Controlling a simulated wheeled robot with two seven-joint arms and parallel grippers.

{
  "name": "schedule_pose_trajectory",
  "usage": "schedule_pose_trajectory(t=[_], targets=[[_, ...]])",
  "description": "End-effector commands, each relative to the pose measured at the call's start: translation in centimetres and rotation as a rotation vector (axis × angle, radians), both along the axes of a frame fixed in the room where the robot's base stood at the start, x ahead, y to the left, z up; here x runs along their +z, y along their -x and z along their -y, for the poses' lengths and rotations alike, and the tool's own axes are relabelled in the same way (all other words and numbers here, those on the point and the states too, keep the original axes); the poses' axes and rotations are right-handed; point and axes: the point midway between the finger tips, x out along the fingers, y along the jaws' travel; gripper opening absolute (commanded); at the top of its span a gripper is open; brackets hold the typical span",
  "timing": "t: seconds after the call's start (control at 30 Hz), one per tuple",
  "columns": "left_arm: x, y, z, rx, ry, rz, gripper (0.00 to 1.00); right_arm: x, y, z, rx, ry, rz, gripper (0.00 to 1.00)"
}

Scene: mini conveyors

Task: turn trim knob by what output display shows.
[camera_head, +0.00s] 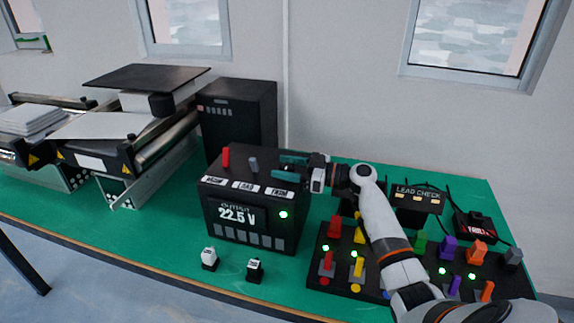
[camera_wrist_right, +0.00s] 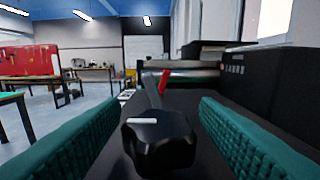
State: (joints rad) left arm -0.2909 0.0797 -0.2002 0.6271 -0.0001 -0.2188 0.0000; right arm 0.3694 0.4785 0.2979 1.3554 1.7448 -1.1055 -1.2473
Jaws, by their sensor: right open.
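The black control box stands on the green table, and its output display (camera_head: 236,215) reads 22.5 V. A green light (camera_head: 284,214) glows beside the digits. The box's top carries a red lever (camera_head: 226,156), a grey lever (camera_head: 253,165) and white labels, the rightmost reading TRIM (camera_head: 279,191). My right gripper (camera_head: 287,166) is over the right part of the box top. In the right wrist view the black trim knob (camera_wrist_right: 158,145), with a white pointer mark, sits between the open teal fingers, with gaps on both sides. My left gripper is not in view.
Two small switches, one white (camera_head: 209,258) and one black (camera_head: 255,269), stand before the box. A panel of coloured levers (camera_head: 320,266) lies to the right, under my right arm. A LEAD CHECK unit (camera_head: 416,198) is behind it. Conveyors (camera_head: 150,140) are at left.

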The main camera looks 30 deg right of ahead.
Motion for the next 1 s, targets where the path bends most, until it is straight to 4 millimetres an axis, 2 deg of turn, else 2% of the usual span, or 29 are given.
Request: schedule_pose_trajectory(t=[0.17, 0.47, 0.77, 1.0], targets=[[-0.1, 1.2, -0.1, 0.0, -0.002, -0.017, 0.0, 0.0, 0.0, 0.0, 0.0, 0.0, 0.0, 0.56], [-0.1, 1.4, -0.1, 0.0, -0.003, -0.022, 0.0, 0.0, 0.0, 0.0, 0.0, 0.001, 0.001, 0.11], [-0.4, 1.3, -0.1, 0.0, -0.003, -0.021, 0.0, -0.1, 0.1, 0.0, -0.042, 0.001, 0.002, 0.11], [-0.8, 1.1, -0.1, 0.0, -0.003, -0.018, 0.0, -0.1, 0.1, -0.1, -0.183, 0.002, 0.003, 0.11]])
